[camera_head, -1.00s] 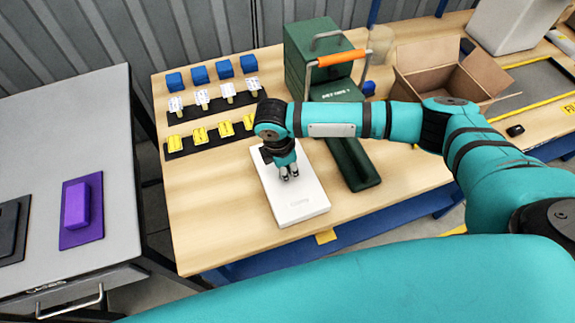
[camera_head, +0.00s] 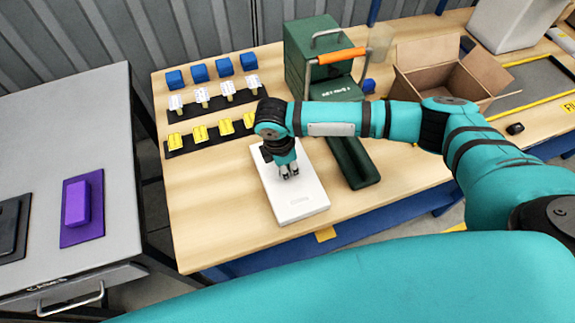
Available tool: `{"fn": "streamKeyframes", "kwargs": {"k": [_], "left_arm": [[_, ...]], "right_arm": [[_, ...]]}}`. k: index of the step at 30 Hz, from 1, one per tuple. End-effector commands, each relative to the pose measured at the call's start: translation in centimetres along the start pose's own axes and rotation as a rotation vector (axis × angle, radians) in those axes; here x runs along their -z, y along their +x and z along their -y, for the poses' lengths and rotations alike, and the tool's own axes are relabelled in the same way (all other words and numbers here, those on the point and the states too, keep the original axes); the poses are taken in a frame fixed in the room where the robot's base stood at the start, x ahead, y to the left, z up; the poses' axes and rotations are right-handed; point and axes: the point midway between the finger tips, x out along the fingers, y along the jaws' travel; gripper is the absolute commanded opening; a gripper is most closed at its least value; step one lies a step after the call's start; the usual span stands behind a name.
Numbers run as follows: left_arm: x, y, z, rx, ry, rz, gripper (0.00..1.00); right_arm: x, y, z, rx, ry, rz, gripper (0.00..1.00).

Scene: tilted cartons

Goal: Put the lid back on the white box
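The white box (camera_head: 300,208) lies on the wooden table near its front edge, long and flat, with small faint print near its front end. Its top looks flat and closed; I cannot tell a separate lid from the box. My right gripper (camera_head: 289,173) points down over the middle of the white top, its two fingertips close together. They are at or just above the surface, and I cannot tell whether they touch or grip it. The gripper and wrist hide part of the box's far end. My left gripper is out of view.
Behind are blue blocks (camera_head: 200,73) and dark strips with white and yellow pieces (camera_head: 200,134). Right of the box stands a green machine (camera_head: 312,55) with an orange handle and green tray (camera_head: 353,164). An open carton (camera_head: 437,75) is farther right. Bare table lies left of the box.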

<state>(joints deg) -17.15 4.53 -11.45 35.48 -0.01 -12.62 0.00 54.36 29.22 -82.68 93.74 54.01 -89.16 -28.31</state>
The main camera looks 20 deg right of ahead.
Motion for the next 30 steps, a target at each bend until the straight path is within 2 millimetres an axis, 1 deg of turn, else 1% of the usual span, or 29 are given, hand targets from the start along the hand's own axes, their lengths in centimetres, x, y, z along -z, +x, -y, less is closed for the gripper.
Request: {"fn": "streamKeyframes", "kwargs": {"k": [8,9,12,15,22,24,26,29,30], "left_arm": [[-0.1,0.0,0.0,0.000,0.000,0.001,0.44],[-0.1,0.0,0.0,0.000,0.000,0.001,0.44],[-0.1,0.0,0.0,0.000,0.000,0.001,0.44],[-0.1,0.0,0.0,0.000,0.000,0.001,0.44],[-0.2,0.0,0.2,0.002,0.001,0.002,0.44],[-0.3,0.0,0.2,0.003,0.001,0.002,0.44],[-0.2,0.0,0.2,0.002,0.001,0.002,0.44],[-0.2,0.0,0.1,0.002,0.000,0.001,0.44],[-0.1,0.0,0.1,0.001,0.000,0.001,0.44]], "right_arm": [[0.0,0.0,0.0,0.000,-0.001,0.000,0.00],[0.0,0.0,0.0,0.000,-0.001,-0.001,0.09],[0.0,0.0,0.0,0.000,-0.001,-0.001,0.22],[0.0,0.0,0.0,0.000,-0.001,-0.001,0.33],[0.0,0.0,0.0,0.000,-0.001,0.000,0.33],[0.0,-0.3,0.0,0.000,-0.001,-0.001,0.33],[0.1,-0.8,0.0,0.000,-0.001,-0.002,0.33],[0.1,-2.4,-0.1,-0.002,-0.002,-0.003,0.33],[0.1,-3.2,-0.1,-0.004,-0.003,-0.003,0.33]]}}
